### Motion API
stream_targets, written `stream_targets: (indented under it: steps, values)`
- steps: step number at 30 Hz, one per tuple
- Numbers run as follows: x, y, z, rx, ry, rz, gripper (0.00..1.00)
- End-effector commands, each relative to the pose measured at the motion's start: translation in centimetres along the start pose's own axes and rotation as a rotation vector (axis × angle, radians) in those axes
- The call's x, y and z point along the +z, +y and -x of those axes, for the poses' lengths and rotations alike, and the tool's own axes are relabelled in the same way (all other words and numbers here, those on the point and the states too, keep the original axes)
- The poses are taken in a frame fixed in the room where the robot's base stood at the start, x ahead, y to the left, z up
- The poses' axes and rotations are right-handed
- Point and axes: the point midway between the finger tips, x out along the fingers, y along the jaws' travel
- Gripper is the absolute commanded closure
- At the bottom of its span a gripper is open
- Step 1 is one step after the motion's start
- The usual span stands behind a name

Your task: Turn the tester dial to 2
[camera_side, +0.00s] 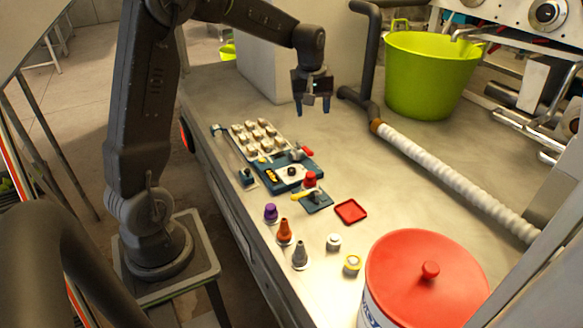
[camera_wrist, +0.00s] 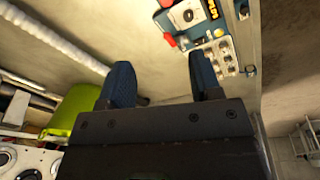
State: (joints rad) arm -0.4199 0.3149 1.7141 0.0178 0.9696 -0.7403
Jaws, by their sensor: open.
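The tester (camera_side: 281,182) is a blue box with a white face, lying on the bench. Its small dark dial (camera_side: 291,171) is on the white face. The setting is too small to read. In the wrist view the tester (camera_wrist: 210,15) is at the top, right of centre, with its dial (camera_wrist: 188,15) near the top edge. A red part (camera_side: 308,151) is at the tester's far end. My gripper (camera_side: 312,108) is open and empty, pointing down above the bench, farther back than the tester and apart from it. Its two blue fingers (camera_wrist: 163,80) show spread in the wrist view.
A white tray of knobs (camera_side: 257,136) sits beside the tester. A white hose (camera_side: 455,182) and green tub (camera_side: 432,75) lie right.

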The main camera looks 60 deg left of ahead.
Motion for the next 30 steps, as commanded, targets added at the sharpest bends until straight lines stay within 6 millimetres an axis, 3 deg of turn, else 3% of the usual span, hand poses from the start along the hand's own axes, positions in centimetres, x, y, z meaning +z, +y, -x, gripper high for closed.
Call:
stream_targets:
  steps: [1,6,12,17,23,30]
  values:
    - [-2.2,-0.2,-2.4,-0.027,-0.021,0.083,0.42]
    - [-7.8,-1.8,-9.4,-0.097,-0.066,0.342,0.42]
    - [-11.4,-4.1,-15.5,-0.152,-0.095,0.551,0.42]
    - [-12.3,-5.0,-17.4,-0.169,-0.103,0.612,0.42]
    - [-11.9,-5.3,-19.6,-0.172,-0.105,0.616,0.42]
    - [-11.2,-5.9,-24.4,-0.172,-0.107,0.613,0.42]
